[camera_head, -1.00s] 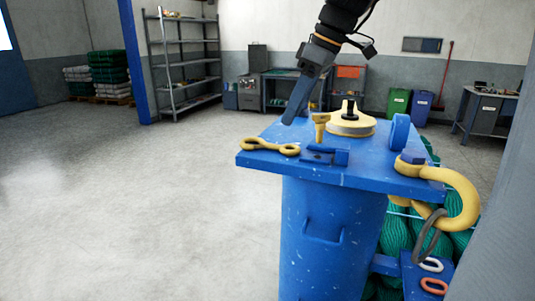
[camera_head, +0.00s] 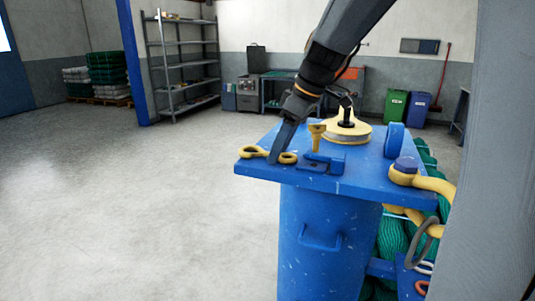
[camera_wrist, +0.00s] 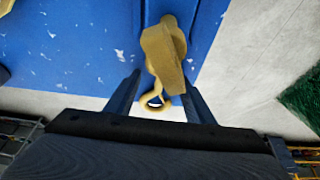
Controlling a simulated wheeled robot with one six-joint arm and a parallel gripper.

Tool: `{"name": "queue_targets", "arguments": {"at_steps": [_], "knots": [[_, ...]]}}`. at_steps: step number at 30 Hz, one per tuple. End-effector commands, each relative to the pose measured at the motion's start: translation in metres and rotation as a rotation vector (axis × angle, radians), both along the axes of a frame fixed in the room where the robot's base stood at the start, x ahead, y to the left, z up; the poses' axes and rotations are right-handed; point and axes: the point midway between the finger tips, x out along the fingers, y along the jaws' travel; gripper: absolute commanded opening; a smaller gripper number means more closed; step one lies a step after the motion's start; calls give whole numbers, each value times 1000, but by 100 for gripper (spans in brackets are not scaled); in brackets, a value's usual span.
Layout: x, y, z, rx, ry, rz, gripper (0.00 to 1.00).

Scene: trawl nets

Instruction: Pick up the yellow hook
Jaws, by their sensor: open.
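A yellow S-shaped piece with a loop at each end (camera_head: 251,151), which I take for the hook, lies at the left front edge of the blue top plate (camera_head: 375,175). My gripper (camera_head: 275,158) is down at this piece, its fingers covering the middle. In the wrist view my gripper (camera_wrist: 161,84) has its fingers apart, with a curled yellow end (camera_wrist: 147,101) showing between the fingertips. A larger yellow block (camera_wrist: 163,50) covers the rest; it may be the upright yellow T-shaped pin (camera_head: 317,134). I cannot tell whether the fingers touch the piece.
A blue bracket (camera_head: 322,163) stands just right of the fingers. Green nets (camera_head: 393,240) hang on the right. Open floor lies left.

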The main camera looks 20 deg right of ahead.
Motion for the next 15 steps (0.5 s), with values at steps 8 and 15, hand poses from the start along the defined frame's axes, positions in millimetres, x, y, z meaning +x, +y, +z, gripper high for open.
{"name": "queue_targets", "arguments": {"at_steps": [8, 15], "knots": [[0, 0, 0, 0, 0, 0, 6], [0, 0, 0, 0, 1, 0, 0]]}}
